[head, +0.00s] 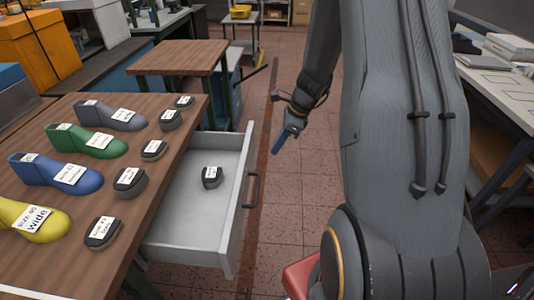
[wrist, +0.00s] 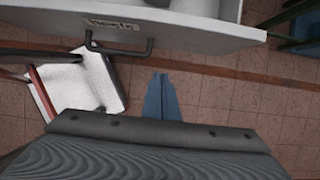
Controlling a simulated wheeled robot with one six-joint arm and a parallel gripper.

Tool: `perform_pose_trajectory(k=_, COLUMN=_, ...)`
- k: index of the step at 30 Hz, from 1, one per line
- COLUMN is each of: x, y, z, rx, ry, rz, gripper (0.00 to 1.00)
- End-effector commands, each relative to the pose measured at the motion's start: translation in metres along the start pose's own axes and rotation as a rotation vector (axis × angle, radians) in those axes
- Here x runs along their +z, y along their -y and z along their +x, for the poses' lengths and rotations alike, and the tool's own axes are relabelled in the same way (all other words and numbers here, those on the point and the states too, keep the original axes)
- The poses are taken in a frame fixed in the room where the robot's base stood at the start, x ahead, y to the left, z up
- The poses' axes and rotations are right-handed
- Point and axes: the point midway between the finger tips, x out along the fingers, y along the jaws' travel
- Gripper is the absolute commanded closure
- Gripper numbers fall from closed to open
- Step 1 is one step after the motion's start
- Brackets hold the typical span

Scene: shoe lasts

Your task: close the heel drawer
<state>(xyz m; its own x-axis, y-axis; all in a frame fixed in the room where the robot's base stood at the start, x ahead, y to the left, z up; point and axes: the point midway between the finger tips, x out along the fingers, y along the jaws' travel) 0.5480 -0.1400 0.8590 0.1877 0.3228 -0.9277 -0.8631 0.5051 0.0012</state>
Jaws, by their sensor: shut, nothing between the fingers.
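The heel drawer (head: 190,222) is a pale grey drawer pulled out from under the wooden table. One dark heel block (head: 212,177) with a white label lies inside it. Its dark bar handle (head: 252,189) is on the front panel. In the wrist view the drawer front (wrist: 190,32) carries a "heels" label and the handle (wrist: 122,50) shows below it. My gripper (head: 284,138) has blue fingers, shut and empty, in front of the drawer and apart from it. The fingers also show in the wrist view (wrist: 161,92), below and right of the handle.
The wooden table (head: 75,250) holds several colored shoe lasts and several labelled dark heel blocks. A smaller wooden bench (head: 180,57) stands behind it. Tiled floor (head: 290,200) lies open in front of the drawer. A white-topped bench (head: 500,85) stands at the right.

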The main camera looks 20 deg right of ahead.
Motion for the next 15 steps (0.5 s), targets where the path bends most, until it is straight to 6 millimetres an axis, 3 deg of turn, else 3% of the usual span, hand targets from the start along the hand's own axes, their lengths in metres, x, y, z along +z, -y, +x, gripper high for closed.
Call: perform_pose_trajectory(k=15, x=0.000, y=-0.002, z=0.086, rx=0.004, ry=-0.002, rz=-0.004, gripper=1.00)
